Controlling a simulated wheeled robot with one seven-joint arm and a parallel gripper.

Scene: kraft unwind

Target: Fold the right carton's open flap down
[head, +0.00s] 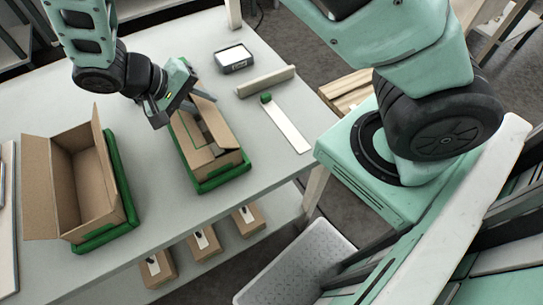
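The right carton (227,159) is a brown cardboard box in a green tray (222,181) on the table. Its top is partly covered by flaps, with a dark gap between them. A narrow flap (205,96) sticks up at its far end, close to my gripper. My gripper (176,107) is over the far left end of this carton, at or just above its top edge. Whether it touches the carton, and whether its fingers are apart, I cannot tell. The gripper hides part of the carton's far end.
The left carton (70,201) stands open and empty in another green tray (108,234), flaps spread. A grey device (234,60), a beige bar (266,81) and a white strip (287,124) with a green knob lie behind right. Small boxes (203,243) sit on the lower shelf.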

